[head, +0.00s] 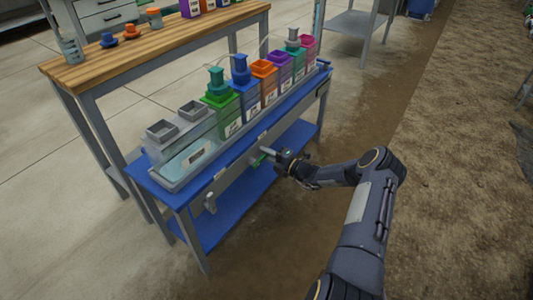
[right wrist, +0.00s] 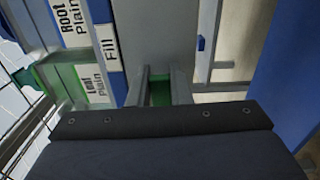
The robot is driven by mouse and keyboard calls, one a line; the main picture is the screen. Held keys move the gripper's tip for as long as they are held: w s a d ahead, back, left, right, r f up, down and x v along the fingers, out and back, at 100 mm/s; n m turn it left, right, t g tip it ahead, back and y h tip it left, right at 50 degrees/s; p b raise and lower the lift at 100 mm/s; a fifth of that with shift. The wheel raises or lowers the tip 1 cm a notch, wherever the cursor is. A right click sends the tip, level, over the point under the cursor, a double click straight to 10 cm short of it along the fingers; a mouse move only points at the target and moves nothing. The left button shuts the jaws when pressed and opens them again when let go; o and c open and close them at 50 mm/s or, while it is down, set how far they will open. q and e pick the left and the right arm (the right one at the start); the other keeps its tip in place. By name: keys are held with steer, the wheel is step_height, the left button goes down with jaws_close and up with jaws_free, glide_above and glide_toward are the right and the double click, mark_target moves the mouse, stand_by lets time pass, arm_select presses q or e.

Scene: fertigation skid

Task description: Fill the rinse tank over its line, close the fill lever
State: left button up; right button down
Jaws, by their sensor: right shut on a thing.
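The rinse tank seems to be the long clear tank (head: 180,172) with a white label at the left end of the blue bench. Its water level and line are too small to read. The fill lever (head: 261,159) is green and sits on the bench's front rail. My right gripper (head: 272,155) is shut on this lever from the front. Its fingers hide part of the lever. My left gripper is not in view.
Several coloured tanks, including a green one (head: 222,117), stand in a row along the blue bench (head: 185,205). A grey handle (head: 210,204) hangs on the front rail further left. A wooden table (head: 150,50) stands behind. The floor before the bench is clear.

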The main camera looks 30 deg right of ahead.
steer(key=shift+f+m, duration=0.25)
steer(key=shift+m, duration=0.05)
steer(key=c, duration=1.3)
jaws_free()
steer(key=shift+p+v, duration=1)
steer(key=shift+v, duration=2.95)
